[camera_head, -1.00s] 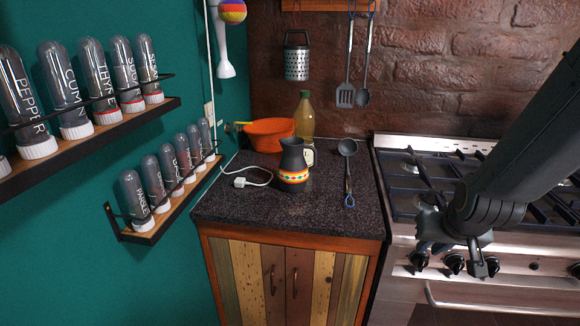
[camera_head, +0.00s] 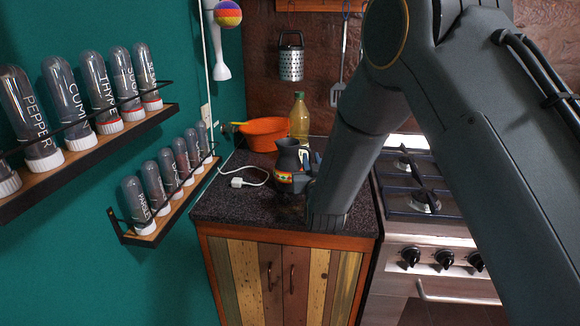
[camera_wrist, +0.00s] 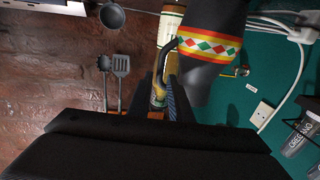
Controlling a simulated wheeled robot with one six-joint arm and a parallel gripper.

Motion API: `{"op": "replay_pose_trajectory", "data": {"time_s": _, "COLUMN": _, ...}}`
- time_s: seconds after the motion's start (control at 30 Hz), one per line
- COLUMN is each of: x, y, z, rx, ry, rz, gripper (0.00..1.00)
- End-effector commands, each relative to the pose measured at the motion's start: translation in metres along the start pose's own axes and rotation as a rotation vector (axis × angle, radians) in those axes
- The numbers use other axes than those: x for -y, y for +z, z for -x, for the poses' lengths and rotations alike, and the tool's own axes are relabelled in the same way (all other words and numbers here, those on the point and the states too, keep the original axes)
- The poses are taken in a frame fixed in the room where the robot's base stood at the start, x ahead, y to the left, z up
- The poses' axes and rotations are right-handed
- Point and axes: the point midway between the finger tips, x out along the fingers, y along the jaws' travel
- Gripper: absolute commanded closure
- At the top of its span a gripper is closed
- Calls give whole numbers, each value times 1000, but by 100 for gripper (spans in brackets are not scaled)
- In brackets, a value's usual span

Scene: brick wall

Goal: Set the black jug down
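The black jug (camera_head: 287,158) stands upright on the dark speckled counter (camera_head: 250,208), with a bright patterned band. In the wrist view the black jug (camera_wrist: 212,75) appears upside down, and its curved handle runs down toward my fingers. My gripper (camera_head: 300,183) is low over the counter at the jug's right side, partly hidden by my arm. In the wrist view my gripper (camera_wrist: 165,88) has its fingers at the jug's handle. I cannot tell whether they press on it. The jug's lower right side is partly covered.
An orange bowl (camera_head: 263,134) and a bottle (camera_head: 299,118) stand behind the jug. A white cable with a plug (camera_head: 240,182) lies left of it. Spice racks (camera_head: 160,218) are on the left wall. A stove (camera_head: 425,205) is on the right. The counter's front left is clear.

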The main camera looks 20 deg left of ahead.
Motion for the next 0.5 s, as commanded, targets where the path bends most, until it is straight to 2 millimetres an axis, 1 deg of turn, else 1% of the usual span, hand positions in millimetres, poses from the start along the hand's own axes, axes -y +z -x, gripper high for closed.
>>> {"op": "replay_pose_trajectory", "data": {"time_s": 0.03, "x": 0, "y": -1, "z": -8, "rx": 0, "ry": 1, "rz": 0, "gripper": 82}}
{"op": "replay_pose_trajectory", "data": {"time_s": 0.13, "x": -1, "y": -1, "z": -20, "rx": 0, "ry": 1, "rz": 0, "gripper": 82}}
{"op": "replay_pose_trajectory", "data": {"time_s": 0.37, "x": 0, "y": 0, "z": -35, "rx": 2, "ry": 1, "rz": 0, "gripper": 82}}
{"op": "replay_pose_trajectory", "data": {"time_s": 0.5, "x": -1, "y": -1, "z": -56, "rx": 1, "ry": 1, "rz": 0, "gripper": 82}}
